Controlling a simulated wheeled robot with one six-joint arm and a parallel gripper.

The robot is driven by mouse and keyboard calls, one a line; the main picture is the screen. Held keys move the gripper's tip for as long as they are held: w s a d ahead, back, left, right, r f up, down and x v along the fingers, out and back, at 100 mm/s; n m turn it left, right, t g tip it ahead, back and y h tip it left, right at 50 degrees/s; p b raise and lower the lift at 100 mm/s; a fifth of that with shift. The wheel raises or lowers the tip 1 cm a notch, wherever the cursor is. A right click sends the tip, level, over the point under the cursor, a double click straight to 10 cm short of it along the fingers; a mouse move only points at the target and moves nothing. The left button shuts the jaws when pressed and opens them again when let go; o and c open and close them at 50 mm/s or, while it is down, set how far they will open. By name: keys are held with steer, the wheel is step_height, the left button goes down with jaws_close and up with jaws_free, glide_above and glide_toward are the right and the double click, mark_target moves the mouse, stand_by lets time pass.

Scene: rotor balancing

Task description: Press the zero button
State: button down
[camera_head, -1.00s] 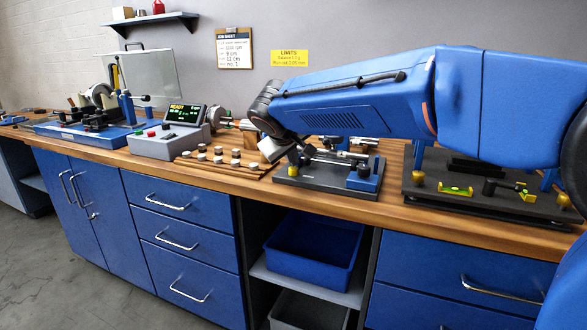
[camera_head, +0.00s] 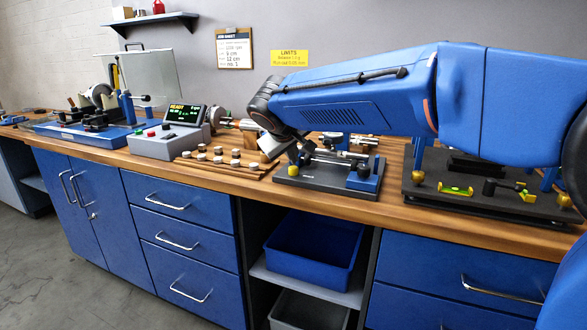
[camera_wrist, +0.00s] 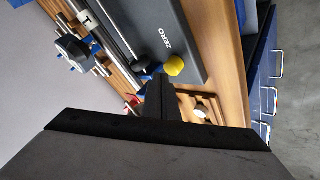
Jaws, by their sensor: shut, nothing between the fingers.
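The zero button is a round yellow cap (camera_wrist: 174,65) at the edge of a dark grey plate (camera_wrist: 185,28) marked "ZERO", seen in the wrist view. My gripper (camera_wrist: 156,82) is shut and empty, with its dark fingertips just beside the yellow cap. I cannot tell whether they touch it. In the head view the dark plate (camera_head: 318,187) stands on the wooden bench below my wrist.
Left of the plate is a wooden board with several small weights (camera_head: 219,157). Further left stands a grey console (camera_head: 170,138) with a lit display and coloured buttons. A dark base (camera_head: 480,200) with yellow knobs stands to the right. A blue bin (camera_head: 315,250) sits below the bench.

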mark_target(293, 170)
steer(key=shift+r, duration=0.3)
steer(key=shift+r, duration=2.5)
